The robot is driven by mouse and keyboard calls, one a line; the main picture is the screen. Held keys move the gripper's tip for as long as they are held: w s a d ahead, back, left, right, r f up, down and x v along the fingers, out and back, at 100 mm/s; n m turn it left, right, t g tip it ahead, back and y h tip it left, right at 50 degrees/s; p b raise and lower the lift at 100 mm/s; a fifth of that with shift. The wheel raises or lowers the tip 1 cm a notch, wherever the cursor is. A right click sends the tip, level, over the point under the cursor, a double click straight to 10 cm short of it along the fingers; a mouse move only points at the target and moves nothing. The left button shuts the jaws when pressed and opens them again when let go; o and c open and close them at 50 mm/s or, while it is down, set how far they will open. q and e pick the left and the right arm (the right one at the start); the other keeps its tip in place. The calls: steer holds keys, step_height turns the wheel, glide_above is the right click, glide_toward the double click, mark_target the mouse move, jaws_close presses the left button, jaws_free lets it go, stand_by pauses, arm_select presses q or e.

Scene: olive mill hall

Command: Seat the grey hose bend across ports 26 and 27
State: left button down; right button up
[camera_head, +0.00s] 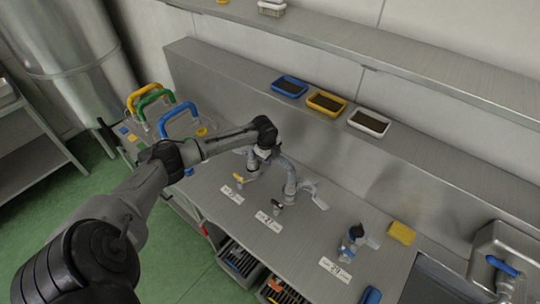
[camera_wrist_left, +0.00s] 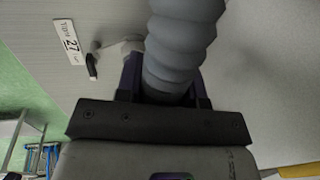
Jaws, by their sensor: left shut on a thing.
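The grey hose bend (camera_head: 287,170) shows as an arch over the left part of the steel bench; its right leg comes down at the port behind the middle label (camera_head: 268,221). Its other end is near the port with the yellow lever (camera_head: 239,178), partly hidden by my gripper. I cannot tell whether either end is seated. My left gripper (camera_head: 264,152) is shut on the bend. In the left wrist view the ribbed hose (camera_wrist_left: 184,45) rises between the fingers, near the label 27 (camera_wrist_left: 67,36) and a black-handled valve (camera_wrist_left: 91,66). My right gripper is not in view.
A third port with a blue valve (camera_head: 352,238) stands to the right, near a yellow sponge (camera_head: 401,233). Blue, yellow and white trays (camera_head: 369,123) sit on the ledge behind. Yellow, green and blue bends (camera_head: 178,120) stand at the left. A sink (camera_head: 500,245) is at far right.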

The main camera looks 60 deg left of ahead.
arm_select(q)
steer(key=c, duration=0.8)
jaws_free()
steer(key=shift+o, duration=0.8)
steer(key=shift+f, duration=0.1)
steer(key=o, duration=0.5)
steer(key=shift+o, duration=0.2)
step_height(320, 180, up, 9)
steer(key=p, duration=0.9)
